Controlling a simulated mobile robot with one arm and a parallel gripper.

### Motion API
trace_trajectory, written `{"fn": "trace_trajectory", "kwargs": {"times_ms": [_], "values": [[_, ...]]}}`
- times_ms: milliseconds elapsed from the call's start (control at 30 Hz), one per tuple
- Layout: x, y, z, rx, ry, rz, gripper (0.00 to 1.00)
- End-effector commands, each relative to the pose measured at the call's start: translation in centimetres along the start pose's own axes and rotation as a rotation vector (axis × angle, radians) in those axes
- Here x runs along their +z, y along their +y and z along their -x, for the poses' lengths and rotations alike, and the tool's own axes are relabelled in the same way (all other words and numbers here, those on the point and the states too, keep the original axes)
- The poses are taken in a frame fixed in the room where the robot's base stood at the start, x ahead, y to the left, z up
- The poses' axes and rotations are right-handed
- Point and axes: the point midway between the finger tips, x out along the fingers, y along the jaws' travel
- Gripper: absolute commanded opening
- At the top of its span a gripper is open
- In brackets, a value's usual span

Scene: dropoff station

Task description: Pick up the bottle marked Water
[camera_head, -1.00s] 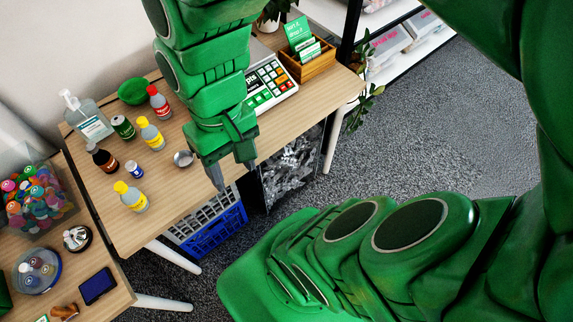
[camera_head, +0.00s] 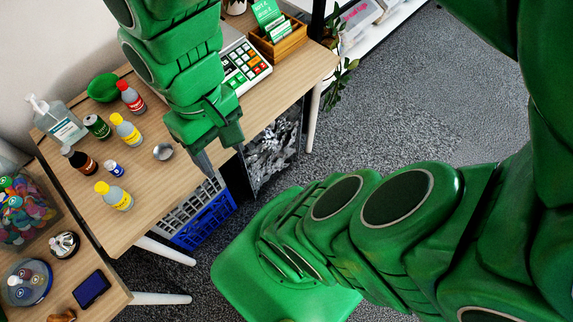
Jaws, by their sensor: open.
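Several small bottles stand upright on the wooden table (camera_head: 165,195), and I cannot read which is marked Water.
A pump bottle (camera_head: 60,123), green bowl (camera_head: 103,88) and small metal cup (camera_head: 163,152) share the table. A register (camera_head: 244,70) and wooden box (camera_head: 278,42) stand right. A blue crate (camera_head: 205,220) sits below. A second table (camera_head: 65,285) is at lower left.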

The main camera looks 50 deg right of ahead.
Motion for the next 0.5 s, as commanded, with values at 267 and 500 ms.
{"fn": "trace_trajectory", "kwargs": {"times_ms": [267,500], "values": [[-2.2,-0.5,-0.3,-0.041,-0.002,-0.069,0.59],[-7.0,-6.2,-0.2,-0.276,-0.002,-0.102,0.59]]}}
